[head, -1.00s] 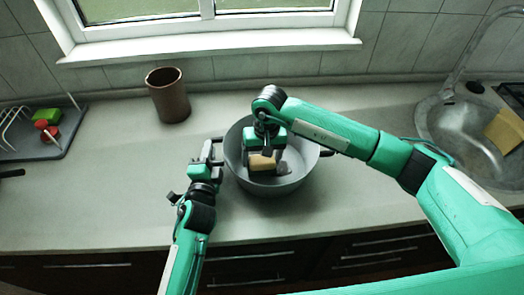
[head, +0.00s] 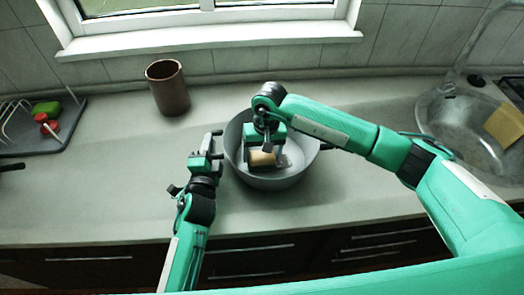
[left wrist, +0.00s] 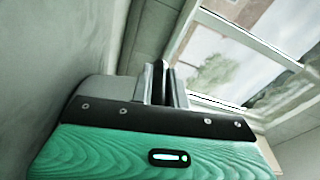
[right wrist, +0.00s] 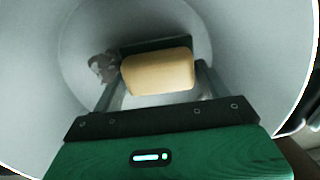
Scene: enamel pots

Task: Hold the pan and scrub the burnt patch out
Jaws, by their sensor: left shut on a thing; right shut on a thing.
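The grey pan (head: 236,165) stands on the counter near its front edge. My left gripper (head: 214,143) is shut on the pan's left handle, a dark bar between its fingers (left wrist: 162,82) in the left wrist view. My right gripper (head: 265,150) reaches down inside the pan, shut on a tan sponge (head: 262,159). The sponge (right wrist: 158,73) lies across the fingers in the right wrist view, low over the pan floor; contact is hard to tell. A brownish burnt patch (right wrist: 103,67) shows just left of the sponge there, partly hidden.
A brown cup (head: 168,90) stands behind and left of the pan. A grey drying tray (head: 62,138) with green and red items is at far left. A sink (head: 450,120) with a yellowish cloth or board (head: 506,126) is at right.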

